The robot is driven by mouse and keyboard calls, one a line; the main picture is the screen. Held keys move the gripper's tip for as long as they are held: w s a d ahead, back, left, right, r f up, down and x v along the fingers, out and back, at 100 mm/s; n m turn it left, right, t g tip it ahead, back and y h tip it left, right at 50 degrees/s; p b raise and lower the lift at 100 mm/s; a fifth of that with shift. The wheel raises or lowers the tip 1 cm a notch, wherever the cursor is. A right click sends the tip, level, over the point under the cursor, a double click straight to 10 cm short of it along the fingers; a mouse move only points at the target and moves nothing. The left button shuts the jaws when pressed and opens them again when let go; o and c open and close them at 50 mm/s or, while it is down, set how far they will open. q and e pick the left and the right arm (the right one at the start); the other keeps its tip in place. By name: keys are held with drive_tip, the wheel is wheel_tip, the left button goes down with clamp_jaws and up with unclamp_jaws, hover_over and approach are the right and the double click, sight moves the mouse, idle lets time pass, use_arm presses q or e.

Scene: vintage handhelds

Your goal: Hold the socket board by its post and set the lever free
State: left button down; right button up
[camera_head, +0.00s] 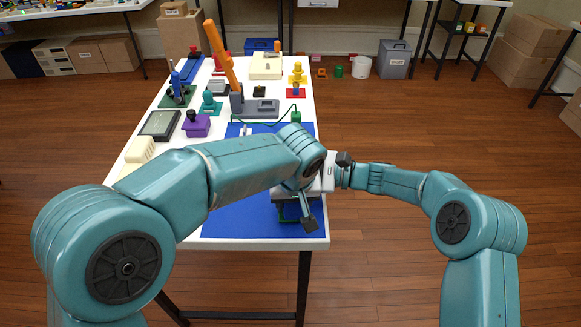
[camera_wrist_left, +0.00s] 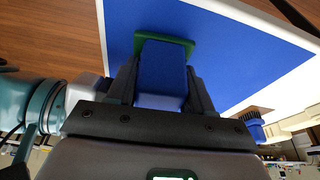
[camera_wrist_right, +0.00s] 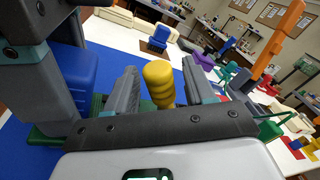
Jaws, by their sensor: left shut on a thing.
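The socket board is a green plate (camera_wrist_left: 190,42) with a blue post (camera_wrist_left: 160,72), lying on a blue mat (camera_head: 235,215). My left gripper (camera_wrist_left: 162,82) is shut on the blue post, one finger on each side. In the head view the board's green edge (camera_head: 288,212) shows below the arms; the post is hidden there. The yellow ridged lever (camera_wrist_right: 158,82) stands between the fingers of my right gripper (camera_wrist_right: 163,76). That gripper is open, with a gap visible beside the lever. The lever's lower end is hidden behind the right gripper's body.
The white table (camera_head: 318,240) ends just in front of the board. The mat's left part is clear.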

use_arm(q)
drive_tip(key=shift+f, duration=0.1)
use_arm(e)
clamp_jaws()
drive_tip(key=shift+w, duration=0.1)
drive_tip(key=w+m, duration=0.1)
drive_tip(key=m, duration=0.1)
drive_tip(key=m+h, duration=0.1)
drive_tip(key=m, duration=0.1)
drive_tip(key=shift+w+r, duration=0.35)
drive_tip(key=shift+r, duration=0.05)
drive_tip(key=shift+w+a+m+g+h, duration=0.1)
drive_tip(key=shift+w+m+g+h, duration=0.4)
drive_tip(key=shift+m, duration=0.7)
drive_tip(key=shift+w, duration=0.15)
drive_tip(key=shift+o, duration=0.3)
unclamp_jaws()
drive_tip(key=shift+r, duration=0.1)
